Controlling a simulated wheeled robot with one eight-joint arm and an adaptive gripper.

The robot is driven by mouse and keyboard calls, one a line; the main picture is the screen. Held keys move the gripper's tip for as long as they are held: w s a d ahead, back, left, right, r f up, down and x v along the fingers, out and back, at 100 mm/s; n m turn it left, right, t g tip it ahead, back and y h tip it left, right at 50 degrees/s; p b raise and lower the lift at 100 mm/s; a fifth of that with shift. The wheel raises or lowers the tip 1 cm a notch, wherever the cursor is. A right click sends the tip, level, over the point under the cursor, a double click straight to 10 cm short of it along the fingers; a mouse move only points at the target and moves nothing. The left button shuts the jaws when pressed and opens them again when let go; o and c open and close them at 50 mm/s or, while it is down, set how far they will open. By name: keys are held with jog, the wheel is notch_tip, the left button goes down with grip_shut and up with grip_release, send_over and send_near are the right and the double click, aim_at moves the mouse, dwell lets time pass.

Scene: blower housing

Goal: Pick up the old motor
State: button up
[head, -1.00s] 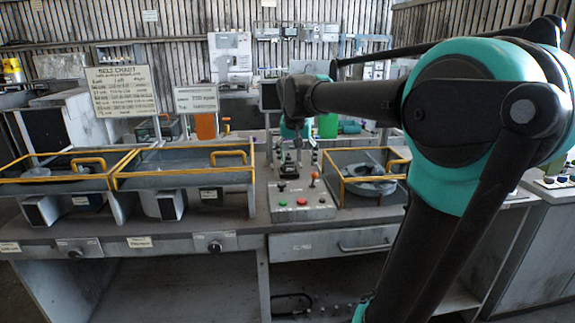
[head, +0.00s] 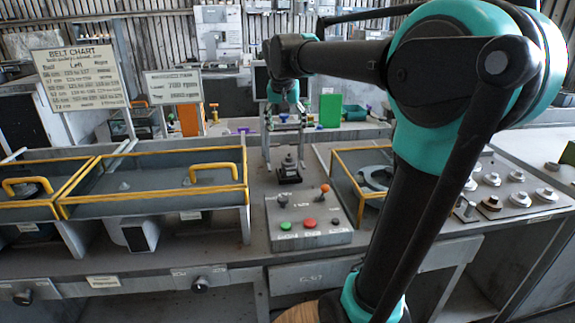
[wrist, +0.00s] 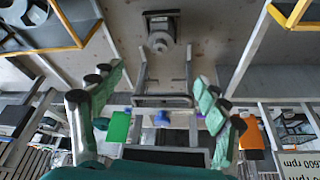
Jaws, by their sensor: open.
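A small grey rounded unit on a dark square base (head: 289,170) stands on the bench behind the control box. It may be the old motor, but I cannot tell for sure. It also shows at the top middle of the wrist view (wrist: 160,40). My gripper (head: 285,105) is above and behind it in the head view, its fingers hard to make out. A metal frame (wrist: 163,101) shows between and beyond the fingers.
A control box (head: 308,222) with coloured buttons and an orange-knobbed lever stands in front. Yellow-railed bins are at left (head: 150,203) and right (head: 343,182). An orange container (head: 190,120) and a green block (head: 330,110) stand behind. Signs (head: 80,77) rise at left.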

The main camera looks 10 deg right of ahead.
aim_at(289, 157)
jog(key=x, duration=1.7)
jog(key=shift+w+f, duration=0.15)
jog(key=c, duration=1.6)
jog(key=shift+c, duration=0.2)
